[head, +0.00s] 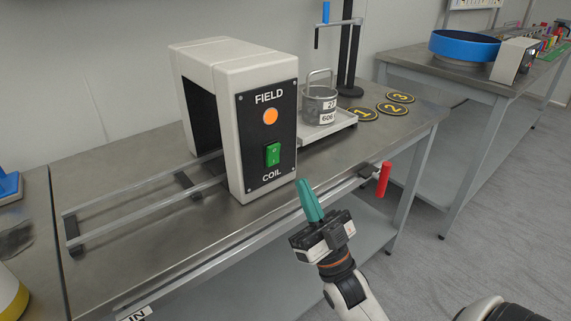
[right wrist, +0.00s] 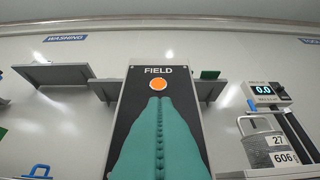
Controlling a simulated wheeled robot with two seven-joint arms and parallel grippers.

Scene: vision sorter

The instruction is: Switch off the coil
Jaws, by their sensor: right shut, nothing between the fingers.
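The coil housing (head: 240,75) is a white arch standing over rails on the metal bench. Its black front panel (head: 267,95) reads FIELD and COIL. An orange round lamp (head: 270,116) sits above a green rocker switch (head: 272,154). My right gripper (head: 305,187) has teal fingers, shut and empty, in front of and below the panel, to the right of the switch and apart from it in the head view. In the right wrist view the shut fingers (right wrist: 159,140) point at the panel below the orange lamp (right wrist: 158,85) and hide the switch. My left gripper is not in view.
A metal canister (head: 319,103) marked 27 and 606 stands on a white tray right of the housing. Numbered black discs (head: 362,114) lie beyond it. A red handle (head: 384,179) sticks out at the bench's front edge. Open space lies in front of the bench.

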